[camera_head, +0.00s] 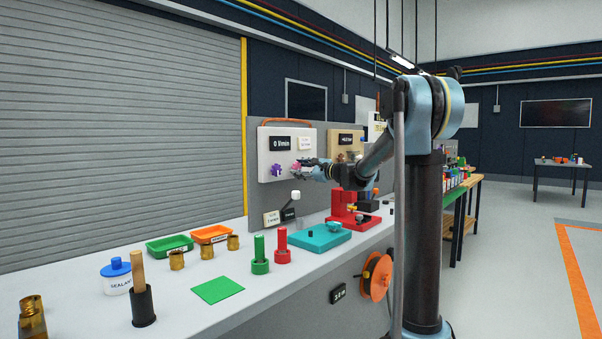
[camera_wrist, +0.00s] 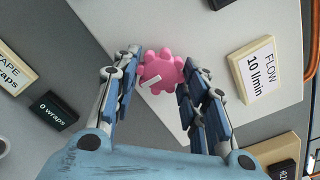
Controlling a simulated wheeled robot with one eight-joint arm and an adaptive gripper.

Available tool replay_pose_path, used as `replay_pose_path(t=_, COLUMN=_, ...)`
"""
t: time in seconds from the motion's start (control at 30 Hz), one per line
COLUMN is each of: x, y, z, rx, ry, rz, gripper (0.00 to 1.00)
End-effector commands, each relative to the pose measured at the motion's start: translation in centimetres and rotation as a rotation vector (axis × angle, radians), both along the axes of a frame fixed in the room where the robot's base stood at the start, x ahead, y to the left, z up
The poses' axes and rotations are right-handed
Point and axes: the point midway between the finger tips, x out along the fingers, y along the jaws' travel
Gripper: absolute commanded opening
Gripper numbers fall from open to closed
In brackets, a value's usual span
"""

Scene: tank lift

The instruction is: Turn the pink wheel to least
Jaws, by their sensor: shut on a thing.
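The pink wheel (camera_wrist: 165,66) is a lobed knob with a white pointer bar, on a pale panel (camera_wrist: 245,20). In the wrist view my gripper (camera_wrist: 160,80) has its two jointed fingers on opposite sides of the wheel, shut on it. In the head view my gripper (camera_head: 300,168) reaches the panel's lower right from the right and hides most of the wheel. A black display (camera_head: 280,143) on the panel reads 0 l/min. A label (camera_wrist: 259,68) beside the wheel reads FLOW 10 l/min.
A purple knob (camera_head: 277,170) sits on the panel left of my gripper. Below are a white-topped lever (camera_head: 295,195), a red press (camera_head: 350,215) and a teal plate (camera_head: 318,238). The bench (camera_head: 190,280) holds trays, brass fittings and pegs nearer the camera.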

Motion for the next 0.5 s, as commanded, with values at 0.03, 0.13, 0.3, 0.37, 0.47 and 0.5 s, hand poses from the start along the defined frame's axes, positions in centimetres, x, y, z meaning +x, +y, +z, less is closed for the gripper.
replay_pose_path(t=0.03, x=0.01, y=-0.14, z=-0.15, rx=0.005, ry=0.009, rz=-0.002, gripper=0.16)
replay_pose_path(t=0.13, x=0.00, y=-0.12, z=-0.15, rx=0.014, ry=0.022, rz=-0.002, gripper=0.16)
replay_pose_path(t=0.3, x=-0.02, y=-0.09, z=-0.15, rx=0.022, ry=0.031, rz=-0.002, gripper=0.16)
replay_pose_path(t=0.37, x=-0.03, y=-0.08, z=-0.15, rx=0.023, ry=0.032, rz=-0.001, gripper=0.16)
replay_pose_path(t=0.47, x=-0.05, y=-0.07, z=-0.14, rx=0.022, ry=0.031, rz=-0.001, gripper=0.16)
replay_pose_path(t=0.5, x=-0.05, y=-0.05, z=-0.13, rx=0.022, ry=0.031, rz=-0.001, gripper=0.16)
